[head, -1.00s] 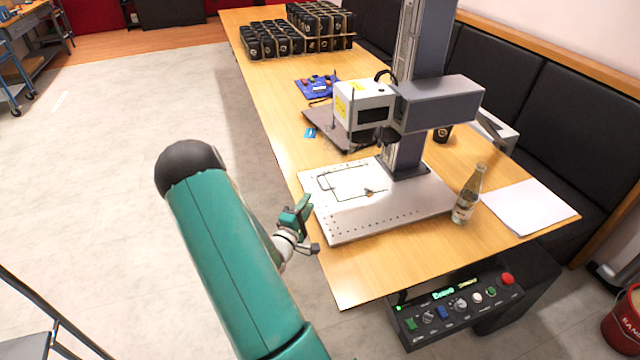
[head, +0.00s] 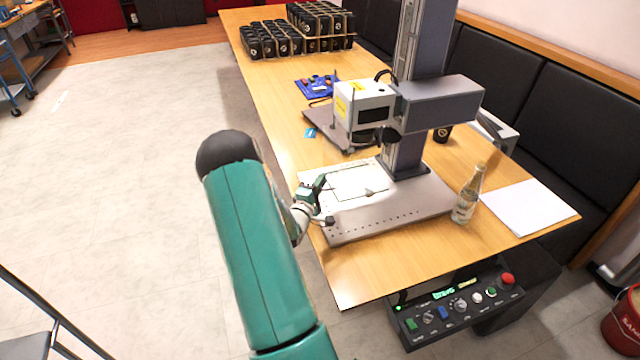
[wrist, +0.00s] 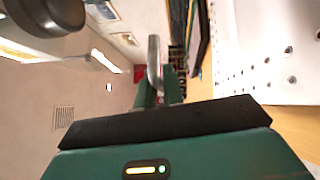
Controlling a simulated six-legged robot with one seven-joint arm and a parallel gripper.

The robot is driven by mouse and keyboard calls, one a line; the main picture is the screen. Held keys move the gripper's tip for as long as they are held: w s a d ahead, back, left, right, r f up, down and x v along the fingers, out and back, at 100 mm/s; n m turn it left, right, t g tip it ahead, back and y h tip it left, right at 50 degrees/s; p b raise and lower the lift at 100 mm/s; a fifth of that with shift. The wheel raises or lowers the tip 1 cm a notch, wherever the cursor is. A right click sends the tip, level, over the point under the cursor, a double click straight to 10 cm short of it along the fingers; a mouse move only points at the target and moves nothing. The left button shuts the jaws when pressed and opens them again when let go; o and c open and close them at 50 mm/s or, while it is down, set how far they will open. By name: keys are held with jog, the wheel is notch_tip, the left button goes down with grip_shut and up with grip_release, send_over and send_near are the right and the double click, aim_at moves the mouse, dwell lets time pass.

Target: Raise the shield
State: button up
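The laser marker has a white-and-grey head (head: 363,106) on a tall column (head: 408,150) above a perforated base plate (head: 395,222). A thin dark rectangular outline lies on the plate. I cannot make out a part that is clearly the shield. My gripper (head: 323,202) is at the plate's left edge, left of the outline. Whether it touches anything is unclear. The wrist view shows green finger parts (wrist: 158,92) beside a curved silver bar, with the plate (wrist: 270,55) at right. The finger gap is too unclear to judge, and I see no held object.
A glass bottle (head: 467,196) stands at the plate's right edge beside white paper (head: 527,207). A control panel (head: 458,307) hangs at the table's front. Black cups (head: 275,40) stand at the far end.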

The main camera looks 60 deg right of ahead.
grip_shut()
jog(key=shift+r, duration=0.25)
send_near(327, 135)
jog(key=d, duration=0.5)
jog(key=shift+r, duration=0.35)
jog(key=o, duration=0.6)
grip_release()
jog(key=shift+c, duration=0.2)
jog(key=shift+a, duration=0.1)
jog(key=a+f, duration=0.1)
jog(key=a, duration=1.2)
jog(key=shift+a+f, duration=0.3)
jog(key=shift+f, duration=0.1)
